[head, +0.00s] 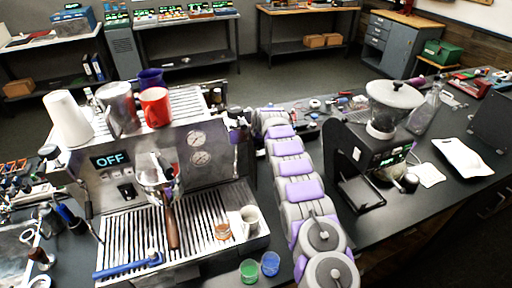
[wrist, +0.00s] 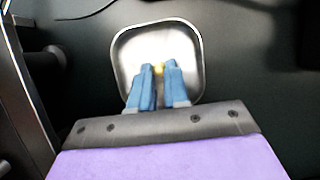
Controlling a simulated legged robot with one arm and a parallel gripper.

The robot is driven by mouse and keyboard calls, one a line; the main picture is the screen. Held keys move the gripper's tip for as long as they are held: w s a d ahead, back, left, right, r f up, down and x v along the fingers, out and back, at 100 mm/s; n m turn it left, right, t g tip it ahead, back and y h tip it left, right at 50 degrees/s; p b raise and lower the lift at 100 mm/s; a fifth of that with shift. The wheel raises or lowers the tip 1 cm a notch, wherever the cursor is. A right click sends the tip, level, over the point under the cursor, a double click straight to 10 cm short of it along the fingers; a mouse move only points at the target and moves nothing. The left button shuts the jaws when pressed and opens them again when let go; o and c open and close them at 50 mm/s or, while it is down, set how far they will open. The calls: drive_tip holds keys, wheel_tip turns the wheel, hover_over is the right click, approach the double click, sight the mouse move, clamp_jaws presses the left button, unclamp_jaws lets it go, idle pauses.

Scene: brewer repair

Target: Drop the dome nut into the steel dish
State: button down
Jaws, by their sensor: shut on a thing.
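In the wrist view, my gripper (wrist: 158,72) has its blue fingers nearly together, closed on the dome nut (wrist: 158,68). The height of the nut above the dish floor cannot be told. In the head view my arm hides the gripper and the nut, and I cannot make out the dish.
The espresso machine (head: 120,165) stands left of my arm, its display reading OFF. The grinder (head: 365,150) stands on the right. Small parts (head: 325,103) lie on the dark bench behind my arm. In the wrist view, a dark frame (wrist: 25,90) stands close at left; the right is clear.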

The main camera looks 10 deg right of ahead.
drive_tip(key=c, duration=1.5)
unclamp_jaws()
drive_tip(key=shift+s+f, duration=0.1)
drive_tip(key=shift+f, duration=0.2)
drive_tip(key=o, duration=0.4)
drive_tip(key=shift+a+f, duration=0.1)
drive_tip(key=shift+a, duration=0.2)
drive_tip(key=shift+d, duration=0.1)
drive_tip(key=shift+s+r, duration=0.1)
drive_tip(key=shift+r, duration=0.8)
drive_tip(key=a+p+v, duration=0.1)
drive_tip(key=v, duration=1)
drive_tip(key=shift+d, duration=0.4)
